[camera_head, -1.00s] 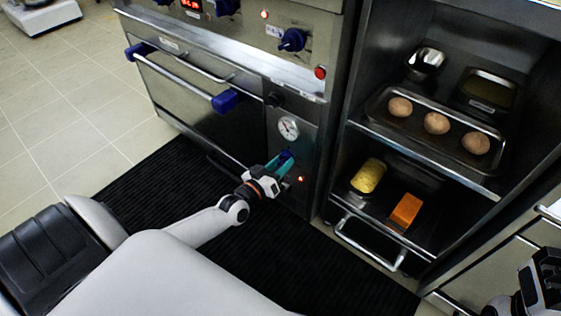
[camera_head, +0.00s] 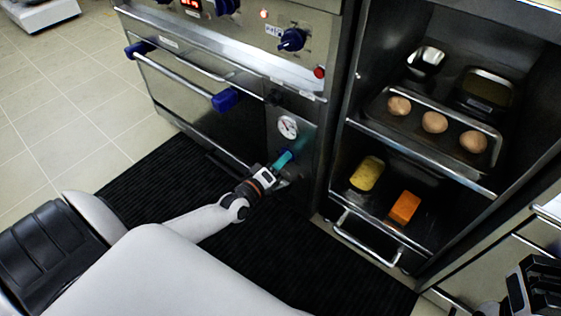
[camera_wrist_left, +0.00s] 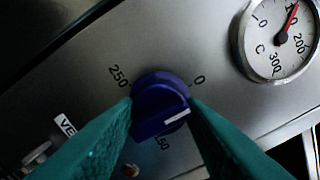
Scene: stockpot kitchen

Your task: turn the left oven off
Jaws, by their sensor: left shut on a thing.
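The left oven (camera_head: 185,95) stands at the upper left in the head view. Its blue temperature knob (camera_wrist_left: 158,98) shows in the left wrist view, on the steel panel between the marks 250 and 0. The knob's white line slopes up to the right, below the 0; another label under it is partly hidden. My left gripper (camera_head: 287,158) has its teal fingers on both sides of the knob and is shut on it. In the head view the gripper hides most of the knob. My right gripper (camera_head: 530,290) is at the lower right corner, away from the oven.
A round dial gauge (camera_head: 288,127) sits above the knob. Blue knobs (camera_head: 292,39) and a red button (camera_head: 319,72) are higher on the panel.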

